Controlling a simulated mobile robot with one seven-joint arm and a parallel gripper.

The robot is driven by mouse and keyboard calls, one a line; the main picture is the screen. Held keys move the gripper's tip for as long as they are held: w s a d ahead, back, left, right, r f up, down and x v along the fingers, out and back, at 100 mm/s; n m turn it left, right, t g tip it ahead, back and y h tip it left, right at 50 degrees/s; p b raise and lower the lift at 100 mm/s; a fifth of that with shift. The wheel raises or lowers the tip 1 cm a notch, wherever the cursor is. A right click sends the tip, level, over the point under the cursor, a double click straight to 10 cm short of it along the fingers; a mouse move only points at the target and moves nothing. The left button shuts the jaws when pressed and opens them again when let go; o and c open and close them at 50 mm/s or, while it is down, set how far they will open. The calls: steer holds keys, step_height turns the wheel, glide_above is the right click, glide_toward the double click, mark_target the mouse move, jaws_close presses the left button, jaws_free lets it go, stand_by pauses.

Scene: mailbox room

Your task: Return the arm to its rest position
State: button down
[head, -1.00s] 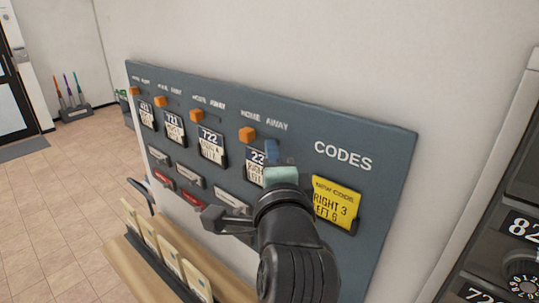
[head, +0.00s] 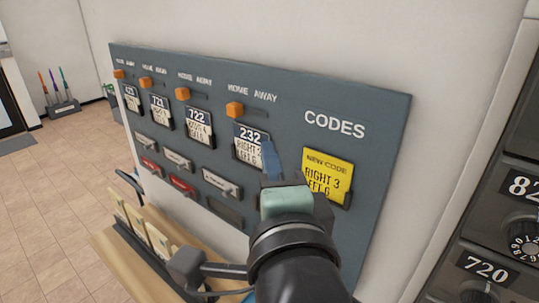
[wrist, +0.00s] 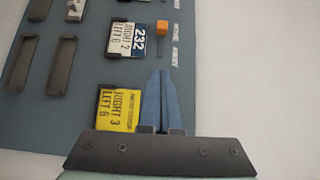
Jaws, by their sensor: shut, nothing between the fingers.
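I cannot tell whether the fingers touch the board.
Orange sliders (head: 235,110) line the board's top, with more cards such as 722 (head: 198,127). A wooden ledge (head: 112,248) with upright cream cards is below left. Dark mailboxes with dials (head: 524,240) stand at right. Open tiled floor (head: 50,190) lies left.

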steer(key=s+r+n+t+h, duration=0.1)
steer(key=s+r+n+t, duration=0.2)
steer(key=r+n, duration=0.2)
steer(key=s+d+r+n+t+h+b, duration=0.1)
steer(key=s+r+n+t, duration=0.2)
steer(key=r+n, duration=0.2)
steer(key=s+r+n+t, duration=0.3)
steer(key=r+n, duration=0.3)
steer(key=r, duration=0.4)
steer(key=shift+d+t+h+b, duration=0.2)
steer(key=shift+t+h+b, duration=0.1)
steer(key=shift+h+b, duration=0.1)
